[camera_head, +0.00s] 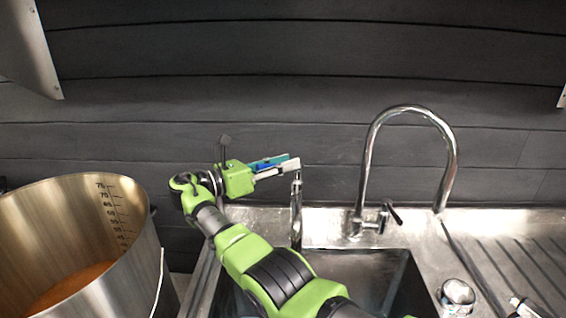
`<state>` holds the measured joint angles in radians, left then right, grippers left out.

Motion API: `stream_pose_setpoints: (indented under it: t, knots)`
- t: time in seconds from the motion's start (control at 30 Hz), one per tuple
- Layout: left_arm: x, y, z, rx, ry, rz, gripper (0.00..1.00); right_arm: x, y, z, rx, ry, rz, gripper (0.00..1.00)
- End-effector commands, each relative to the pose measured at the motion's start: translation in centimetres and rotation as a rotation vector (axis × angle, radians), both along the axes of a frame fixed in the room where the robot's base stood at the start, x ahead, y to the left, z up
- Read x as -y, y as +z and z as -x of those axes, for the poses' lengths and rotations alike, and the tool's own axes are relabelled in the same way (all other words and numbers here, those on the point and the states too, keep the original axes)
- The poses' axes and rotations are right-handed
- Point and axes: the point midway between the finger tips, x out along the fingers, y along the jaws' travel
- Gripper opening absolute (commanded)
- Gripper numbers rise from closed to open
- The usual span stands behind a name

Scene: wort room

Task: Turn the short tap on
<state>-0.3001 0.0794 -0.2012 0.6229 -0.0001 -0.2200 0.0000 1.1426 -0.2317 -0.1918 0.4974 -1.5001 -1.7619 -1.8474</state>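The short tap (296,210) is a slim upright chrome column at the back left of the sink. My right gripper (285,164) has blue, teal and white parts and points right, just above and left of the tap's top. Its tip overlaps the tap's top in the picture; I cannot tell whether they touch. The fingers lie close together in this view, and their opening is unclear. The tap's handle is not clearly visible, and I cannot make out water flow. My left gripper is out of view.
A tall curved chrome tap (369,165) with a dark lever stands to the right. The sink (375,275) lies below, partly behind my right arm. A large metal pot (135,275) is at left. A small metal cup (458,296) sits at lower right beside the ridged drainer (525,262).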

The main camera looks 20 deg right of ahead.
Motion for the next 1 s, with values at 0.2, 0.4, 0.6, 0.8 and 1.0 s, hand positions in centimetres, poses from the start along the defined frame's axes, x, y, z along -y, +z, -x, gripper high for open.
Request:
stream_pose_setpoints:
  t: [0.2,0.4,0.6,0.8,1.0]
  knots:
    - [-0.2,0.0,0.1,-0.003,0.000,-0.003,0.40,0.0,0.2,-0.1,0.003,0.002,0.003,0.26]
    - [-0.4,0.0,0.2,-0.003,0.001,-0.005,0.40,0.0,1.7,-0.1,0.008,0.001,0.004,0.26]
    - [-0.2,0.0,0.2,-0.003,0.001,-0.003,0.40,0.1,5.6,-0.1,0.009,0.001,0.004,0.26]
    - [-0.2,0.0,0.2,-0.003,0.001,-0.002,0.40,0.1,8.9,-0.1,0.004,0.002,0.003,0.26]
    - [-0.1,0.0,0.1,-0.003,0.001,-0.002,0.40,0.1,10.1,-0.1,0.001,0.000,0.002,0.26]
